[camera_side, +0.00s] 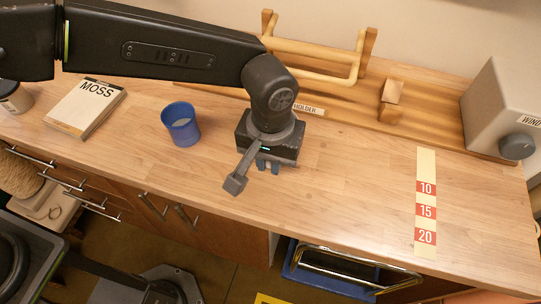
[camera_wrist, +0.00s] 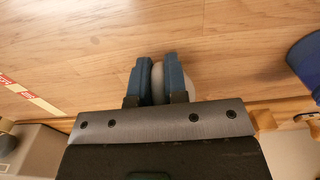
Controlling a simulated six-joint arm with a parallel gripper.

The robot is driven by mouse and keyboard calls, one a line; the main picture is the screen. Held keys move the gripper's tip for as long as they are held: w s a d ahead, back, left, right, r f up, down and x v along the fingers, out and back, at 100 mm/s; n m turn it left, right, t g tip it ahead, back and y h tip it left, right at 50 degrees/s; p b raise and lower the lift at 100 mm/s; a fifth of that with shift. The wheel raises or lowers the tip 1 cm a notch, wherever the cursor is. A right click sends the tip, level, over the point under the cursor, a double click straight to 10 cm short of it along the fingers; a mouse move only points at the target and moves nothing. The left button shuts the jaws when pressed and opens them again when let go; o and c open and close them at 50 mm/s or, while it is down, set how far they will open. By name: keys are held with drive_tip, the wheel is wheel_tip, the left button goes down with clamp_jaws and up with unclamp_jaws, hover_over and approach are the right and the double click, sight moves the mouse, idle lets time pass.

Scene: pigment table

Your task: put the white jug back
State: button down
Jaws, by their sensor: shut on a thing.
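My gripper (camera_side: 268,167) is low over the middle of the table, near its front edge, to the right of the blue cup. In the wrist view its two blue fingers (camera_wrist: 157,80) are shut on a pale, rounded thing, which I take to be the white jug (camera_wrist: 158,85). Only a little of it shows between and beside the fingers. In the side view my wrist hides nearly all of it, so I cannot tell whether it touches the table. The wooden holder (camera_side: 311,61), with a label reading HOLDER, stands at the back.
A book marked MOSS (camera_side: 86,107) lies further left. A strip with 10, 15 and 20 (camera_side: 426,203) and a grey box with a knob (camera_side: 501,105) are at right. Table between gripper and strip is clear.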

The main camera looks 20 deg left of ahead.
drive_tip(key=shift+f, duration=0.15)
drive_tip(key=c, duration=1.1)
unclamp_jaws()
drive_tip(key=shift+c, duration=0.2)
